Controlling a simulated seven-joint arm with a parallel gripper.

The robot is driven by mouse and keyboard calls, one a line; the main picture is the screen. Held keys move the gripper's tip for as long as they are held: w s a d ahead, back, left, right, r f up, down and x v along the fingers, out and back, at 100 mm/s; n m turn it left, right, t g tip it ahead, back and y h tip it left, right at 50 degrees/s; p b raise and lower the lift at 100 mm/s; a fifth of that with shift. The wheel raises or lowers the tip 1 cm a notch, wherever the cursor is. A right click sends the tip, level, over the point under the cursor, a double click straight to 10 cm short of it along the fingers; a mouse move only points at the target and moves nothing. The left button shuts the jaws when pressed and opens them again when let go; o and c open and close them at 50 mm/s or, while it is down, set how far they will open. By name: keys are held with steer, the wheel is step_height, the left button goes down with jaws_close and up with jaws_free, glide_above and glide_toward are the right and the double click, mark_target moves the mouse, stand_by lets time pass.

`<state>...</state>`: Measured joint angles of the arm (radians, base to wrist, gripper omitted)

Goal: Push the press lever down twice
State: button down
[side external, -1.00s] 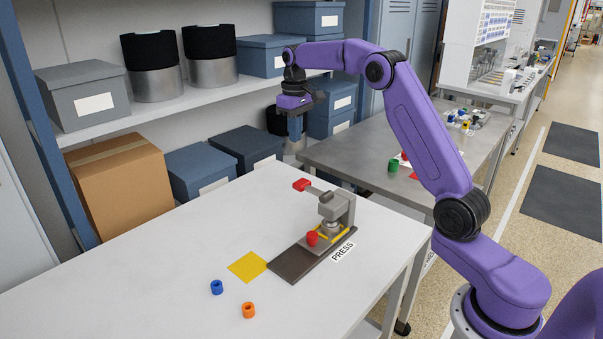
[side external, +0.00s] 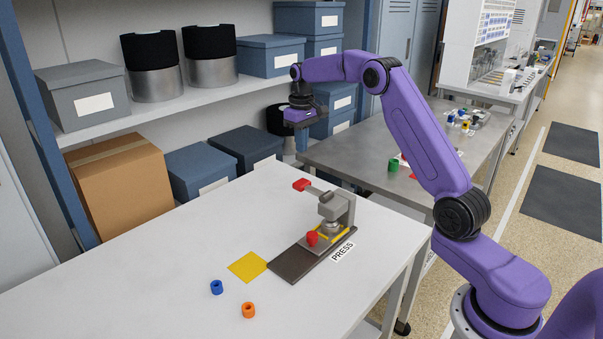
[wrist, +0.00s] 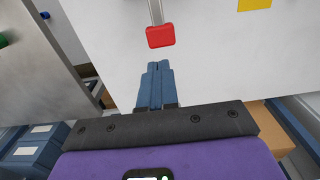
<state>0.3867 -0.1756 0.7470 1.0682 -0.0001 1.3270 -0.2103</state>
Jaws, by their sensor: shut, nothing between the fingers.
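The press (side external: 335,208) stands on a dark base on the white table, with a "PRESS" label beside it. Its lever ends in a red handle (side external: 302,185) that sticks out to the left and is raised above the table. In the wrist view the red lever handle (wrist: 160,36) is just beyond my fingertips, with a gap between. My gripper (wrist: 155,66) is shut and empty. In the side view my gripper (side external: 301,140) is behind the lever, near the table's back edge, not touching it. A red piece (side external: 312,238) sits on the press's base.
A grey table (side external: 345,160) with small parts stands behind. Shelves with boxes line the back.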

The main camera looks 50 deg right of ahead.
mark_target(301, 181)
step_height(301, 181, down, 10)
steer(key=shift+r, duration=0.1)
stand_by(0.7)
